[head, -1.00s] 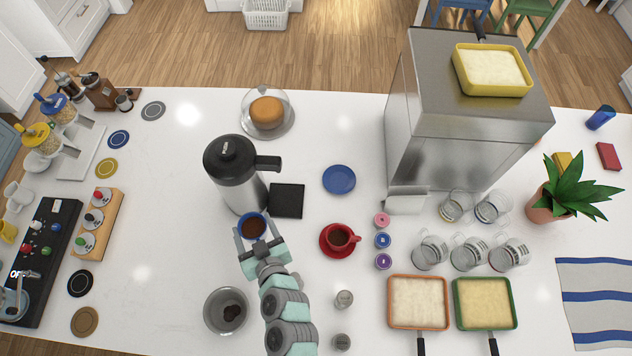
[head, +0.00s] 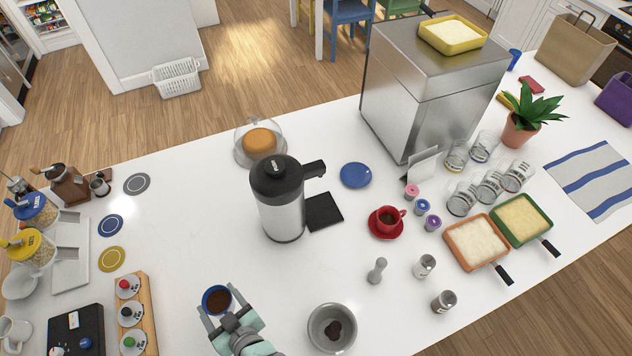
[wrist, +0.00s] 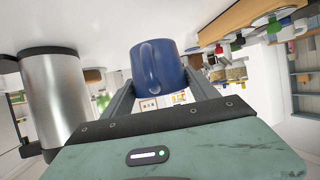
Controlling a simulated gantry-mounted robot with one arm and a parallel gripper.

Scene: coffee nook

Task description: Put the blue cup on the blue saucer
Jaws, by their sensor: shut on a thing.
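The blue cup (head: 217,299) holds dark coffee and is upright between the fingers of my gripper (head: 222,312) at the lower left of the head view. My gripper is shut on it. In the wrist view the blue cup (wrist: 158,68) sits between the two fingertips. The blue saucer (head: 355,175) lies empty on the counter, right of the steel coffee pot. It is well up and to the right of my gripper in the head view.
The steel coffee pot (head: 282,200) and a black square mat (head: 323,211) stand between my gripper and the blue saucer. A red cup (head: 388,217) on a red saucer is just below the blue saucer. A grey bowl (head: 332,328) is right of my gripper.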

